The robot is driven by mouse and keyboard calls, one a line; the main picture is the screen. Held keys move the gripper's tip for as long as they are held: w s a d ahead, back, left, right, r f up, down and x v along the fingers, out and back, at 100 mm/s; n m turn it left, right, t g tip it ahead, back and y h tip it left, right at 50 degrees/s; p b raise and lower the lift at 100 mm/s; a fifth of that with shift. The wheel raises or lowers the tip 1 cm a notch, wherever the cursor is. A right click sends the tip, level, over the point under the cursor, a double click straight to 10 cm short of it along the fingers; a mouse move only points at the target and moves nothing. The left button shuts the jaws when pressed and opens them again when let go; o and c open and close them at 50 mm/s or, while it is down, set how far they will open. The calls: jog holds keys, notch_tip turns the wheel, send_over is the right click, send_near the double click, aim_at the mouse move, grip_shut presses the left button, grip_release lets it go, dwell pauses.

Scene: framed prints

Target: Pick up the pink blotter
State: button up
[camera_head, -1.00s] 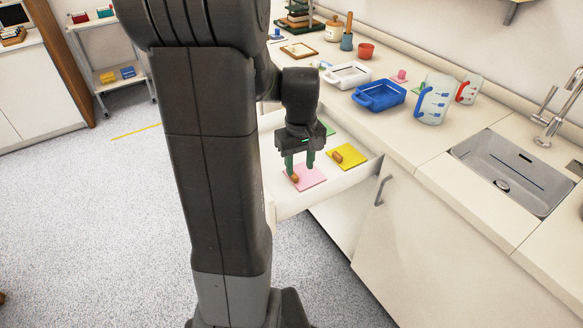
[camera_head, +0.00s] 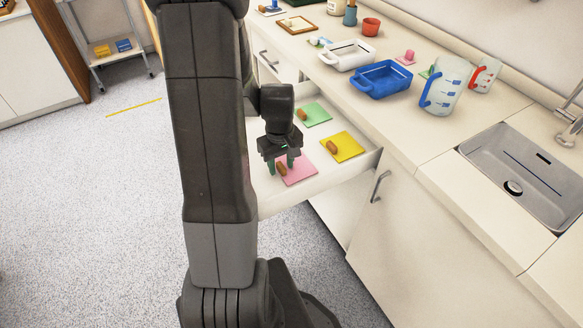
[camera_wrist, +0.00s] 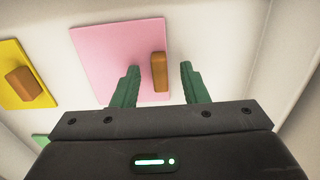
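The pink blotter (camera_head: 300,170) is a flat pink pad with a brown wooden handle (camera_head: 282,169), lying in the open drawer. In the wrist view the pink pad (camera_wrist: 112,55) lies ahead of my gripper. Its brown handle (camera_wrist: 159,72) stands between my two green fingers. My gripper (camera_wrist: 158,78) is open, with a gap on either side of the handle. In the head view my gripper (camera_head: 283,165) points down over the blotter's left part. Whether the fingers touch the pad is hard to tell.
A yellow blotter (camera_head: 345,147) and a green blotter (camera_head: 315,114) lie in the same drawer (camera_head: 325,178). The drawer walls are close by. On the counter stand a white tray (camera_head: 330,59), a blue tray (camera_head: 385,92) and jugs (camera_head: 446,88). A sink (camera_head: 520,178) is at right.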

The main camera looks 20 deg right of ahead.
jog(key=shift+f, duration=0.1)
jog(key=shift+c, duration=0.2)
grip_shut()
